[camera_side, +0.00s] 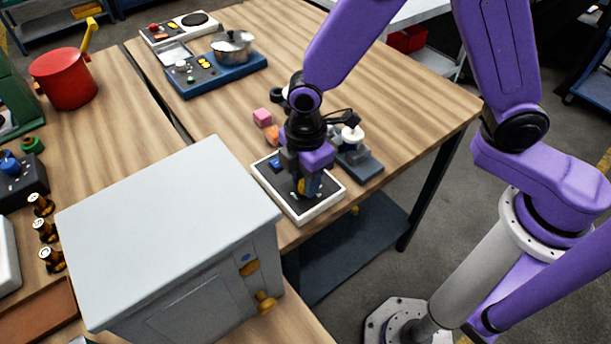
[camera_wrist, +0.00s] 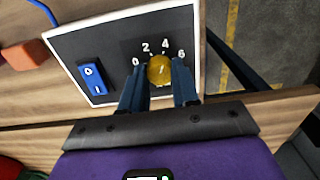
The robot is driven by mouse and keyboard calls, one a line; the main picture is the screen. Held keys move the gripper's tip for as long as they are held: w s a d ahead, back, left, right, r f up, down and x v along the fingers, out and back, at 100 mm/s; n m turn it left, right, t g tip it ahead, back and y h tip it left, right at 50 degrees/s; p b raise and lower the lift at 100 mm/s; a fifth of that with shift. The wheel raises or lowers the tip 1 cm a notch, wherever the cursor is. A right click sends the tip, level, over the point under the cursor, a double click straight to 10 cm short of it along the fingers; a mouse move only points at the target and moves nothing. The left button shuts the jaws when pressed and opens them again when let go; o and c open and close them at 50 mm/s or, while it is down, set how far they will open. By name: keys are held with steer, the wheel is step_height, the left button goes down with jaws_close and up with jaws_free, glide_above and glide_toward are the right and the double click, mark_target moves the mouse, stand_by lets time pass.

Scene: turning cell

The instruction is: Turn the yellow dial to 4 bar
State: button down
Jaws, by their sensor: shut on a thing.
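The yellow dial (camera_wrist: 160,69) sits on a dark panel (camera_wrist: 118,48) with a white frame. White numbers 0, 2, 4 and 6 run in an arc above it in the wrist view. My gripper (camera_wrist: 160,72) is shut on the dial, one finger on each side. I cannot tell clearly which number the dial's pointer faces. A blue rocker switch (camera_wrist: 93,78) is on the same panel, left of the dial.
A grey cabinet (camera_side: 170,225) stands close at the left front. A grey device (camera_side: 362,165) is just right of the panel. A pink block (camera_side: 262,117) and an orange block (camera_wrist: 25,55) lie behind it. A blue hotplate with a pot (camera_side: 232,48) is farther back.

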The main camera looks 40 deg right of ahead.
stand_by(0.3)
steer(key=c, duration=0.8)
jaws_free()
steer(key=shift+c, duration=0.2)
steer(key=shift+r, duration=0.1)
step_height(320, 180, up, 17)
steer(key=shift+r, duration=0.2)
steer(key=s+d+f+m, duration=0.2)
steer(key=s+d, duration=0.7)
steer(key=d, duration=0.1)
steer(key=s+d+f+m, duration=0.3)
steer(key=s+d, duration=0.6)
steer(key=d, duration=0.1)
steer(key=shift+d, duration=0.35)
